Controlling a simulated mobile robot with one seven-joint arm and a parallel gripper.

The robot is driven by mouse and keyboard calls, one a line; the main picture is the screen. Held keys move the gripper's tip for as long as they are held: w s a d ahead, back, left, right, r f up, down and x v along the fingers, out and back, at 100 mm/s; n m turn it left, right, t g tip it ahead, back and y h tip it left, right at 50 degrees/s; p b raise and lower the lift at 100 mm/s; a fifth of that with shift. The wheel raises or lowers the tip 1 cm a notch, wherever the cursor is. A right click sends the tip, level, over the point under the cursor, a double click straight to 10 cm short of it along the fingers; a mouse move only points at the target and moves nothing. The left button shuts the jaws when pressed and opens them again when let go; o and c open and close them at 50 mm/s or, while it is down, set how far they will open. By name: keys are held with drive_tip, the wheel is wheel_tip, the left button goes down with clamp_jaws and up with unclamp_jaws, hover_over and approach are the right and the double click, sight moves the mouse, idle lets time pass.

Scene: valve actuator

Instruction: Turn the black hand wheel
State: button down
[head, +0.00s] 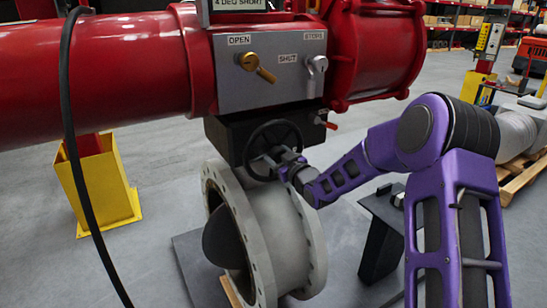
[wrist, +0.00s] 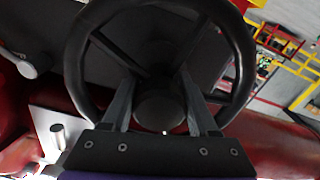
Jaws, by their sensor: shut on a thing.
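The black hand wheel (head: 257,139) is mounted on the front of a black box (head: 229,137) under the red actuator. It also fills the upper middle of the wrist view (wrist: 76,62), with its rim, spokes and round central hub (wrist: 160,106) showing. My gripper (head: 272,160) reaches in from the right at the wheel's lower right in the head view. In the wrist view my gripper's two grey fingers (wrist: 158,110) stand on either side of the hub, inside the rim, and are shut on it. The fingertips' exact contact is hard to see in the dark.
A grey panel (head: 240,87) above the wheel carries a brass lever (head: 257,68) and a silver lever (head: 315,68). A small red-handled lever (head: 327,123) sits right of the wheel. A grey flanged valve body (head: 284,230) stands below. A black cable (head: 66,110) hangs at the left.

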drive_tip(key=n+b, duration=0.1)
drive_tip(key=b, duration=0.2)
drive_tip(key=shift+f+n, duration=0.25)
drive_tip(key=shift+n, duration=0.15)
drive_tip(key=shift+r+n+b, duration=0.25)
drive_tip(key=shift+n+b, duration=0.15)
drive_tip(key=shift+b, duration=0.4)
drive_tip(key=shift+c, duration=0.8)
unclamp_jaws()
drive_tip(key=shift+d, duration=0.15)
drive_tip(key=v, duration=1.7)
drive_tip(key=shift+s+d, duration=0.1)
drive_tip(key=shift+s, duration=0.05)
